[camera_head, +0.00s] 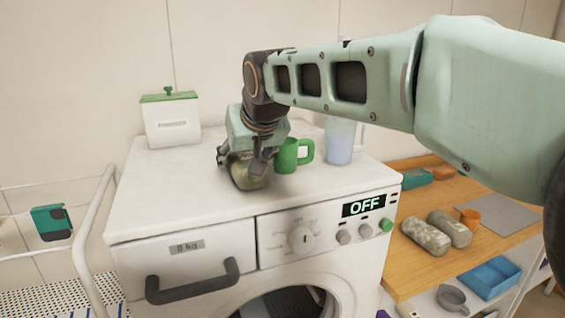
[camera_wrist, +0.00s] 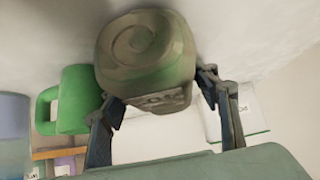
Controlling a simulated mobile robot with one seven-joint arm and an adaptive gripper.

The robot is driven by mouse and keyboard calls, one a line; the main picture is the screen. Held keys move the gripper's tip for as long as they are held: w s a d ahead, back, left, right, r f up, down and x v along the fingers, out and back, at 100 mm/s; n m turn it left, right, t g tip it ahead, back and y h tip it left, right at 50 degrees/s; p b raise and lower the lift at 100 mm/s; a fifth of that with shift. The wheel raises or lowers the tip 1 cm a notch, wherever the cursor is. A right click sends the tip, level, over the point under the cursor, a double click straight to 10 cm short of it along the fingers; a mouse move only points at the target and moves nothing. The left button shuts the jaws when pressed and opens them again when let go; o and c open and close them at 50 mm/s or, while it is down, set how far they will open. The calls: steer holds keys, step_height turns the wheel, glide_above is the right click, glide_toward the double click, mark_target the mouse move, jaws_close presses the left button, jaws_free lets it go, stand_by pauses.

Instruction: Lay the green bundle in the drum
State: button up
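The green bundle (camera_head: 249,174), an olive rolled cloth, is on the white washing machine's top near its front edge. The wrist view shows its spiral end (camera_wrist: 147,48). My gripper (camera_head: 245,160) is over the bundle, with one finger on each side of it. In the wrist view its fingers (camera_wrist: 160,97) lie close along the bundle's sides; whether both press on it is unclear. The drum (camera_head: 290,301) shows as a dark round opening at the bottom of the head view; its lower part is cut off.
A green mug (camera_head: 288,156) stands just right of the bundle, with a pale blue cup (camera_head: 339,142) beyond. A white box with green lid (camera_head: 171,122) is at the back left. Right, a wooden shelf (camera_head: 408,272) holds two speckled rolls (camera_head: 426,237). A grey handle (camera_head: 192,283) juts out in front.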

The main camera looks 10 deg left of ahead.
steer(key=c, duration=1)
steer(key=shift+o, duration=0.2)
